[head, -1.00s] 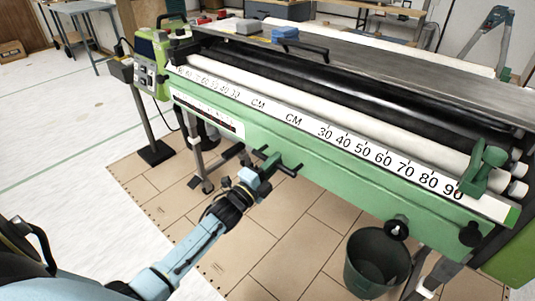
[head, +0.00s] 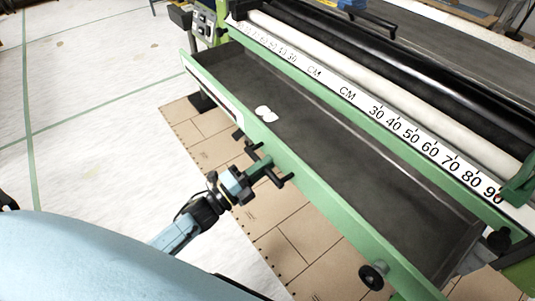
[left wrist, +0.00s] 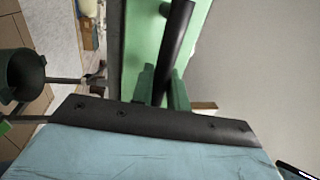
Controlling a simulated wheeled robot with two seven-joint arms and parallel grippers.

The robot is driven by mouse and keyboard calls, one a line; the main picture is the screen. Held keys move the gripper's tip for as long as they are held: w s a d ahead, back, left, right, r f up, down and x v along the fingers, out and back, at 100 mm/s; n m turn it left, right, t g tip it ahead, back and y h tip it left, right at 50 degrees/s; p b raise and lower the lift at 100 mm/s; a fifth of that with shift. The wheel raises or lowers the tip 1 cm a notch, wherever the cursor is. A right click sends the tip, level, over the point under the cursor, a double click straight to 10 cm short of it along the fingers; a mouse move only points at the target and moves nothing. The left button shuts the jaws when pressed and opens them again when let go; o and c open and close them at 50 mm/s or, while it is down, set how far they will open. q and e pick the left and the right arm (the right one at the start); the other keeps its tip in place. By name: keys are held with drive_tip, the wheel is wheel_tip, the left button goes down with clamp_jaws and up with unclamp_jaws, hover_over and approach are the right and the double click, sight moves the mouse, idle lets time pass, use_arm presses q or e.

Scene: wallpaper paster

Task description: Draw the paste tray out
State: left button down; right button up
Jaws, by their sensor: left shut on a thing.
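The paste tray (head: 345,165) stands drawn out from the machine's front in the head view, with its dark, long trough showing. It has a green front panel and a small white patch (head: 265,113) on its floor. My left gripper (head: 259,167) is shut on the tray's dark front handle (head: 282,180), left of the panel's middle. In the left wrist view the black handle bar (left wrist: 176,45) runs down to the green fingers (left wrist: 178,92). The fingertips' exact contact is partly hidden. My right gripper is not in view.
The green machine carries a white centimetre scale (head: 345,92) and rollers (head: 430,110) behind the tray. A black knob (head: 373,275) sits at the panel's right. Brown boards (head: 205,135) lie on the floor below. The pale floor at left (head: 90,120) is clear.

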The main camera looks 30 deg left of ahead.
use_arm(q)
drive_tip(key=shift+s+a, duration=0.15)
drive_tip(key=shift+s, duration=0.25)
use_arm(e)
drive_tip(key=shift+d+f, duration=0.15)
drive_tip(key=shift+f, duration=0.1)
use_arm(q)
drive_tip(key=c, duration=1.4)
unclamp_jaws()
drive_tip(key=shift+c, duration=0.2)
drive_tip(key=p+v, duration=0.1)
drive_tip(key=v, duration=1.2)
drive_tip(key=shift+s, duration=0.15)
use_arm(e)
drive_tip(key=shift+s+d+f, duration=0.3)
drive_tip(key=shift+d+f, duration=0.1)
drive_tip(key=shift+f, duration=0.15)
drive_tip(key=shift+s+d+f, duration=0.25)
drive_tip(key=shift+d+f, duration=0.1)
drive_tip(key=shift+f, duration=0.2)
use_arm(q)
drive_tip(key=shift+a, duration=0.1)
